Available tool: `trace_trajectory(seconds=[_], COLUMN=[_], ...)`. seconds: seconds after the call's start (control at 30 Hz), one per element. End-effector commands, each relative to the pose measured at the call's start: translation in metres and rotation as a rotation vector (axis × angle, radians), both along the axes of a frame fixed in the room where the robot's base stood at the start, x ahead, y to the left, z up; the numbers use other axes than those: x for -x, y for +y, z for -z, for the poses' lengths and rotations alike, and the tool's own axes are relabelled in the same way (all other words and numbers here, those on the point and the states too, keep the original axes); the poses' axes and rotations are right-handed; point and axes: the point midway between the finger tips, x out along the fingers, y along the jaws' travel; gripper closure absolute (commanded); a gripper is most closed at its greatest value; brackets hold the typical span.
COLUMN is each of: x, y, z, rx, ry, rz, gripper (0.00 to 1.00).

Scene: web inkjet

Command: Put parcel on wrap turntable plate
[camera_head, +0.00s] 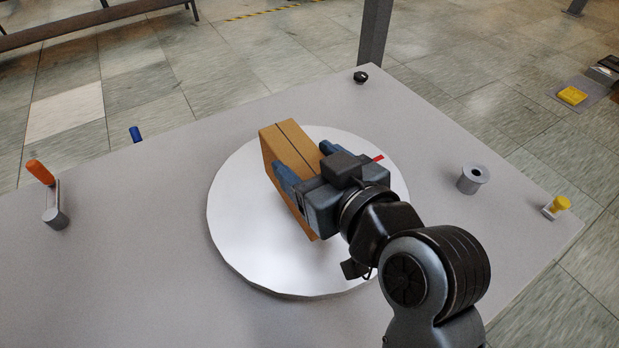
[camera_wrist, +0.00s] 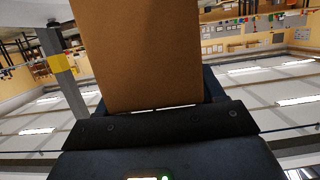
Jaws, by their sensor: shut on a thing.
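The parcel (camera_head: 285,146) is a brown cardboard box with a dark tape line along its top. My gripper (camera_head: 304,166) is shut on it, with one blue finger on each side. The parcel is over the wrap turntable plate (camera_head: 240,230), a large white round disc on the grey table. I cannot tell whether the parcel touches the plate or hangs just above it. In the wrist view the parcel (camera_wrist: 140,55) fills the upper middle between the fingers. My wrist and arm hide the plate's right side and part of the parcel.
On the grey table (camera_head: 120,270), an orange-handled lever (camera_head: 42,175) and a blue peg (camera_head: 135,133) stand left. A grey cylinder (camera_head: 472,180) and a yellow-topped part (camera_head: 558,205) stand right. A small black knob (camera_head: 360,77) and a dark post (camera_head: 374,35) are at the back.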

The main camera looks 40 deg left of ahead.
Motion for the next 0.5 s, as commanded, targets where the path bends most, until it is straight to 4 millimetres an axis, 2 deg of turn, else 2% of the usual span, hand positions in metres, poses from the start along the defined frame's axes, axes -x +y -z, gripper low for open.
trace_trajectory(seconds=[0.13,0.33,0.5], x=[0.0,0.0,0.0], y=[0.001,0.001,0.0], z=[0.008,0.035,0.039], rx=[-0.001,0.0,-0.004], ry=[0.0,0.001,-0.002], rz=[0.0,0.0,0.001], gripper=[1.0,1.0,1.0])
